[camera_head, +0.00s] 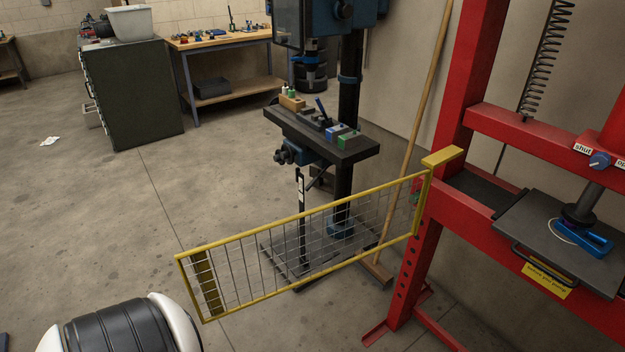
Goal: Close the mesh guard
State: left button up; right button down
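The mesh guard (303,217) is a yellow-framed panel of wire mesh. Its right end meets the upright of the red press frame (447,130), just under a yellow bracket (443,156). The panel stands swung out from the press to the left, so the press opening is uncovered. Neither of my grippers shows in the head view.
A drill press with a table (325,143) stands behind the guard. A wooden pole (421,110) leans against the wall. The press holds a dark plate (550,235) with a blue item (590,238). A dark cabinet (130,95) and workbench (222,42) stand farther back. The left floor is mostly clear.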

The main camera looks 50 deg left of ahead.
aim_at(198, 255)
jog(key=j+z, duration=0.15)
jog(key=j, duration=0.3)
jog(key=k+j+z, duration=0.2)
jog(key=j, duration=0.25)
jog(key=j+z, duration=0.15)
jog(key=j, duration=0.3)
jog(key=k+j+z, duration=0.2)
jog(key=j, duration=0.25)
jog(key=k+j+z, duration=0.15)
jog(key=j, duration=0.25)
jog(key=k+j+z, duration=0.2)
jog(key=j, duration=0.2)
jog(key=j+z, duration=0.1)
jog(key=j, duration=0.4)
jog(key=i+j+z, duration=0.1)
jog(key=j, duration=0.45)
